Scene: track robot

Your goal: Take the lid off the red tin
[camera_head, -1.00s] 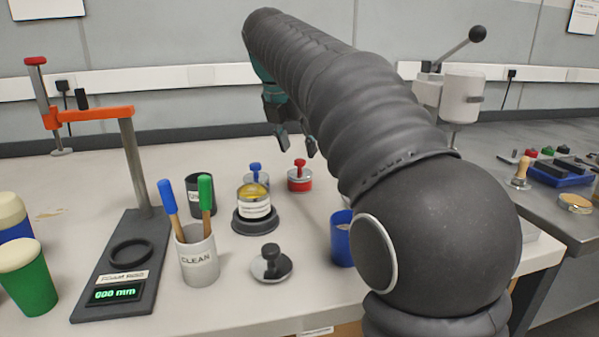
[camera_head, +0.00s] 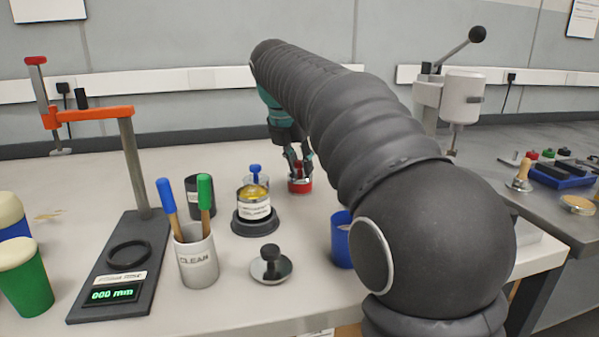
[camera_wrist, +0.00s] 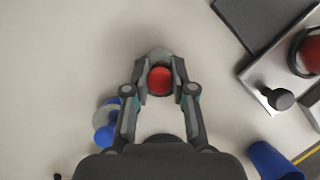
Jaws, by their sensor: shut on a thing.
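The red tin (camera_head: 300,187) stands on the bench toward the back, beyond the middle. My gripper (camera_head: 299,172) points down over it, with its fingers around the lid's red knob. In the wrist view my gripper (camera_wrist: 160,83) is shut on the round red knob (camera_wrist: 160,79), which sits between the fingertips. Part of the pale metal lid (camera_wrist: 159,54) shows past the fingertips. The fingers cover most of the knob in the head view. The lid appears to be on the tin, though the seam is too small to tell.
A blue-knobbed tin (camera_head: 255,177) stands left of the red tin, behind a yellow-topped jar (camera_head: 253,204). A blue cup (camera_head: 341,246), a loose black-knobbed lid (camera_head: 271,266) and a CLEAN cup (camera_head: 197,262) stand nearer.

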